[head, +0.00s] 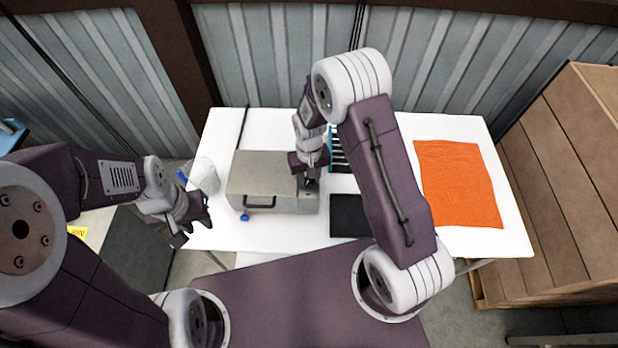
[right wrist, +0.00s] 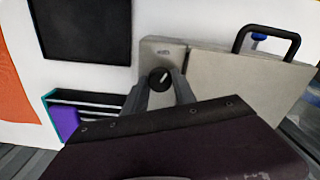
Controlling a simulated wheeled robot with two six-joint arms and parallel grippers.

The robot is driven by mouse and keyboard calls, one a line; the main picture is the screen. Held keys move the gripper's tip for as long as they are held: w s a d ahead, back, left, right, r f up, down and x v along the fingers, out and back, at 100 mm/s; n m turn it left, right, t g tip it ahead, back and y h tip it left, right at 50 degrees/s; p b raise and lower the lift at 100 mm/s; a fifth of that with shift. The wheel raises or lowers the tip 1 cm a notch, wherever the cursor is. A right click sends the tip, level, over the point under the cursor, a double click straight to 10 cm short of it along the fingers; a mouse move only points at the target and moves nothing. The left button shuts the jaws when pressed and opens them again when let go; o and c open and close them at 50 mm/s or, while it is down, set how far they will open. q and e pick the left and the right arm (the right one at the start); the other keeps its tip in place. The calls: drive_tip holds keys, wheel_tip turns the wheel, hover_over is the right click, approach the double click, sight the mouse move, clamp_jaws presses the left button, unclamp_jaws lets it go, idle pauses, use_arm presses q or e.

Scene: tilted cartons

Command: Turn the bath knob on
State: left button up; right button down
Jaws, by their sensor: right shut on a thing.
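The bath is a grey metal box (head: 260,170) with a black handle, standing on the white table. It also shows in the right wrist view (right wrist: 235,85). Its black knob (right wrist: 160,74) with a white pointer mark sits on the narrow panel beside the handle section. The pointer slants toward the upper right in that view. My right gripper (right wrist: 161,88) has a finger on each side of the knob and is shut on it. In the head view, my right gripper (head: 309,183) hides the knob. My left gripper (head: 193,223) is open and empty, off the table's left front edge.
A clear container (head: 204,176) with a blue item stands left of the bath. A black flat pad (head: 350,217) and a teal-edged rack (head: 338,155) lie right of it. An orange cloth (head: 459,184) covers the table's right. A large wooden crate (head: 560,190) stands beyond.

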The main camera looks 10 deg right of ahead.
drive_tip(key=m, duration=0.6)
drive_tip(key=shift+w+r+m+b, duration=0.1)
drive_tip(key=shift+m+b, duration=0.2)
drive_tip(key=shift+b, duration=0.05)
drive_tip(key=m, duration=0.5)
drive_tip(key=shift+m, duration=0.4)
drive_tip(key=shift+w, duration=0.1)
drive_tip(key=c, duration=1.3)
unclamp_jaws()
drive_tip(key=shift+r+b, duration=0.1)
drive_tip(key=shift+b, duration=0.2)
